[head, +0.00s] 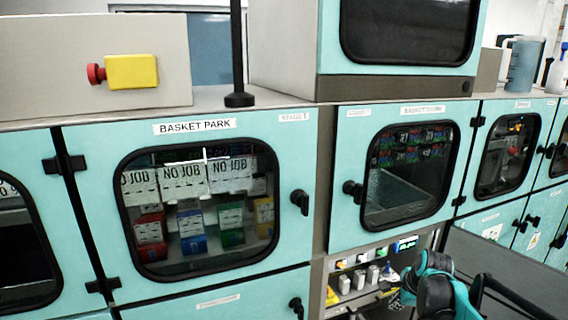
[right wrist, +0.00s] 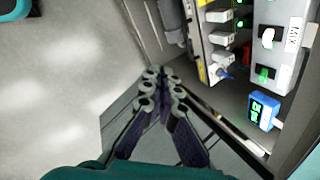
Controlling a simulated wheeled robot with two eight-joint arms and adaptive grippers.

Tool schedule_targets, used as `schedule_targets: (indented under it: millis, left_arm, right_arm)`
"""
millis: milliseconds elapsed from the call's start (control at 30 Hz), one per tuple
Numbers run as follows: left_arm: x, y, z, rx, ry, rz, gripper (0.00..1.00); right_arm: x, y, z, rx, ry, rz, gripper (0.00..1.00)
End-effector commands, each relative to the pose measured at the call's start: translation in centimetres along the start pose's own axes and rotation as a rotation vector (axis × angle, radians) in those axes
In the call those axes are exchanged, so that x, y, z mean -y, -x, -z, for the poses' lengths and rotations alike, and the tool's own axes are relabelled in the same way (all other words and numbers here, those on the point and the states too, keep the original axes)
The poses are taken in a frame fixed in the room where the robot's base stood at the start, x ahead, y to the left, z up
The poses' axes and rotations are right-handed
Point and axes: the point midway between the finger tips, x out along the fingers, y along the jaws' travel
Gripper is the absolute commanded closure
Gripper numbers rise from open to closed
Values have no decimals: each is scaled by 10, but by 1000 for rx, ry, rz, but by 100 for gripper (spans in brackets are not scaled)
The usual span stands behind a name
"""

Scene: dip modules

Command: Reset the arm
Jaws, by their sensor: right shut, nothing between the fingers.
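My right arm comes in at the lower right of the head view, teal and black, with the right gripper (head: 432,284) in front of an open bay below the middle cabinet. In the right wrist view the right gripper (right wrist: 162,82) points away from the camera with its dark fingers together and nothing between them. It is beside the open module bay, apart from the modules as far as I can see. The left gripper is in neither view.
The open bay holds grey modules (head: 358,280) and a small blue display (right wrist: 263,110). A closed BASKET PARK door (head: 292,255) is at the left, with another closed door (head: 340,232) above the bay. Grey floor (right wrist: 60,90) is clear.

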Motion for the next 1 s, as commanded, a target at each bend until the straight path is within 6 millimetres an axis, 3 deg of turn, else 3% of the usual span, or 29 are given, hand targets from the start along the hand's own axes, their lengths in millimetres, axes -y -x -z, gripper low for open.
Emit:
schedule_targets:
  millis: [33,200,400,600,700,833,1000]
  left_arm:
    - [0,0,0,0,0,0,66]
    - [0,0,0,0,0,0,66]
    - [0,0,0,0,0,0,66]
    - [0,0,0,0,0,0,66]
    - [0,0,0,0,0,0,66]
    - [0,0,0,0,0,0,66]
    - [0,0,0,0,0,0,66]
  right_arm:
    - [-16,19,-16,-3,115,10,100]
    - [-68,68,-52,-29,526,49,100]
    - [-142,106,-80,-72,1008,92,100]
    - [-213,119,-91,-130,1458,127,100]
    - [-239,118,-93,-155,1623,138,100]
    - [-257,116,-93,-179,1755,146,100]
    - [-262,115,-93,-186,1793,148,100]
